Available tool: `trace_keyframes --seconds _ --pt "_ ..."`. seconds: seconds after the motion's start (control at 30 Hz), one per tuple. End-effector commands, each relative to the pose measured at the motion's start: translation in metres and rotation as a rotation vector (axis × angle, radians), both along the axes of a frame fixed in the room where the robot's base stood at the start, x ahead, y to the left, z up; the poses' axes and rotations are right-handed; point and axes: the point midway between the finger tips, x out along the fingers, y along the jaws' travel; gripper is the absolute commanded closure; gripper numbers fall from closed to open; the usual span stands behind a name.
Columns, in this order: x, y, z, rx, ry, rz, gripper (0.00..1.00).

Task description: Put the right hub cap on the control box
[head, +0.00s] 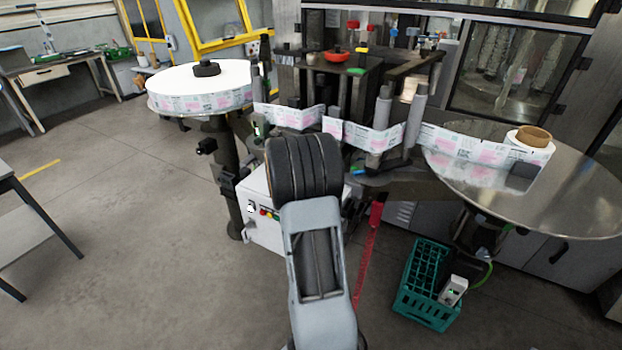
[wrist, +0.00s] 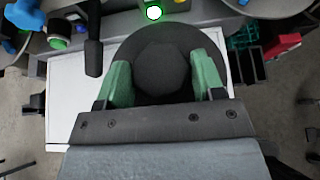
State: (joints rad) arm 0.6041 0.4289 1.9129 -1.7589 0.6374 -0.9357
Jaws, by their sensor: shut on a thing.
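In the wrist view my gripper (wrist: 163,78), with green fingers, is shut on a dark round hub cap (wrist: 160,42) by its raised hexagonal middle. The white top of the control box (wrist: 66,95) shows below and around the cap; the gap between them cannot be judged. In the head view the control box (head: 262,232) stands under the machine, with coloured buttons on its front. My arm hides the gripper, the held cap and much of the box top there. The right reel (head: 525,147) shows a bare brown core with no cap on it.
The left reel (head: 198,88) carries a black hub cap (head: 207,67). A label strip (head: 366,136) runs between the reels. A steel round table (head: 578,205) is at right. A teal crate (head: 425,285) stands on the floor. A black lever (wrist: 93,45) rises beside the held cap.

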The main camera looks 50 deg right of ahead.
Motion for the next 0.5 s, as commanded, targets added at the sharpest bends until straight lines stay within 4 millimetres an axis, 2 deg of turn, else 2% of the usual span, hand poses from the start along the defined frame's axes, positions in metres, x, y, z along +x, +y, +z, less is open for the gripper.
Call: trace_keyframes --seconds 0.13,0.3,0.5 --pt "0.007 -0.002 -0.009 0.001 0.002 0.001 0.71" --pt "0.006 -0.002 -0.030 0.001 0.003 0.001 0.71" --pt "0.006 -0.002 -0.038 -0.001 -0.001 0.001 0.71"
